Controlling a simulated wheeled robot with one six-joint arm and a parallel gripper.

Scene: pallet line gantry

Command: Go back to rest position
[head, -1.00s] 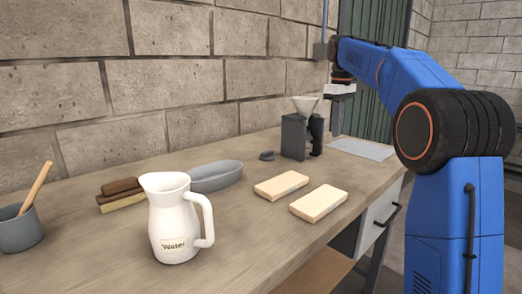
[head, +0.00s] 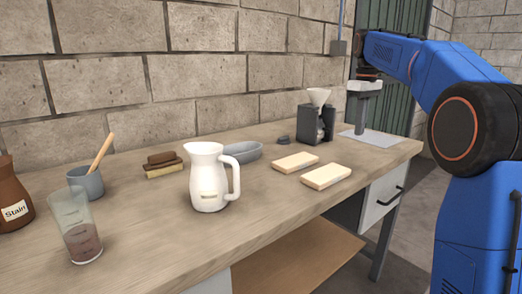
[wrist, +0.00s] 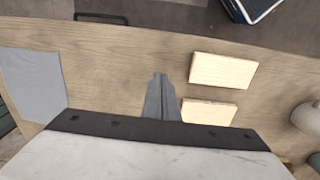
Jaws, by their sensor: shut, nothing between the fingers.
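My gripper (head: 360,131) hangs pointing down at the far right end of the bench, above or near the grey mat (head: 385,138) in the head view. In the wrist view my gripper (wrist: 158,76) shows its two fingers closed together and empty. The wooden workbench (head: 270,200) lies beneath it. In the wrist view the mat (wrist: 33,82) is left of the fingers and two pale blocks (wrist: 223,71) are to the right, apart from them.
A white pitcher (head: 206,180), a grey oval dish (head: 243,153), a funnel stand (head: 310,122), brown blocks (head: 163,165), a grey cup with a stick (head: 86,183), a glass of dark liquid (head: 78,232) and a "Stain" bottle (head: 14,205) stand on the bench. A brick wall (head: 200,70) runs behind.

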